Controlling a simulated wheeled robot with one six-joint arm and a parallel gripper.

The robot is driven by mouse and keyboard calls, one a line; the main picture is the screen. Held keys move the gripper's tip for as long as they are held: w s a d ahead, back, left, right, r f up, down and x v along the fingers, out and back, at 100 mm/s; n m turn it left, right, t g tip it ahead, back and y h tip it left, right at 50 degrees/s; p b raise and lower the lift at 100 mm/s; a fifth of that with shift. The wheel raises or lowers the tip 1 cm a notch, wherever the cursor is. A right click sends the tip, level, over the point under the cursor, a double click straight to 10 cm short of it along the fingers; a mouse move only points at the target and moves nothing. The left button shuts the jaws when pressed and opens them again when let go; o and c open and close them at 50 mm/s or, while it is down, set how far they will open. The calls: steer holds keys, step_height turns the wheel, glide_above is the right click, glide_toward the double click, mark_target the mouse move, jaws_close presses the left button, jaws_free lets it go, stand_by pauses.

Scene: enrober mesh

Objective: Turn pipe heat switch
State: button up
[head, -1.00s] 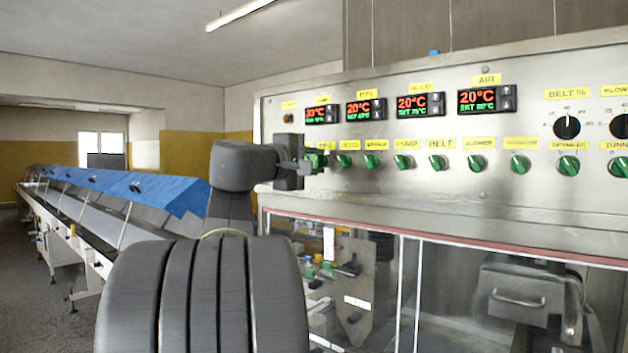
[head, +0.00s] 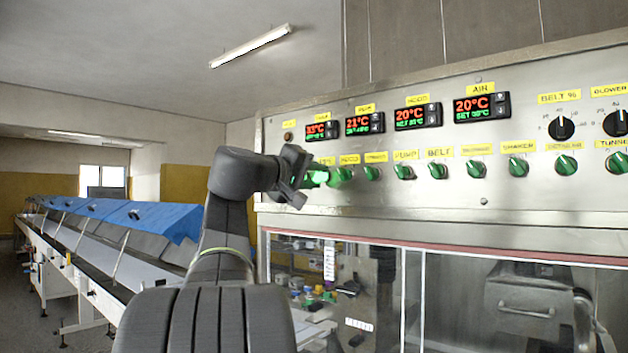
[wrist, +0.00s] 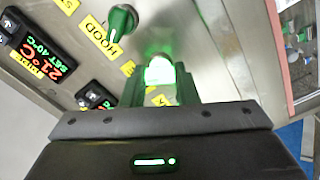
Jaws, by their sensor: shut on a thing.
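The row of green switches runs across the steel panel under yellow labels. In the wrist view a brightly lit green switch (wrist: 160,70) sits between my fingers, beside the knob (wrist: 123,20) labelled HOOD. Its own label is too small to read, but its place just left of HOOD on the panel fits the pipe heat switch. My gripper (wrist: 160,88) is shut on this lit switch. In the head view my gripper (head: 312,177) is at the left end of the row, tilted, and hides most of the switch.
Temperature displays sit above the row; the second (head: 364,124) reads 21°C. More green switches, such as the one under BELT (head: 440,170), and black dials (head: 561,128) are to the right. A glass-fronted section is below. A blue-covered conveyor (head: 150,218) runs at the left.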

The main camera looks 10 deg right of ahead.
stand_by(0.3)
steer(key=o, duration=1)
steer(key=b+v, duration=0.2)
steer(key=v, duration=1.2)
steer(key=shift+w+d, duration=0.1)
steer(key=shift+d, duration=0.15)
steer(key=p+x, duration=0.2)
steer(key=x, duration=1.1)
steer(key=shift+w+d, duration=0.2)
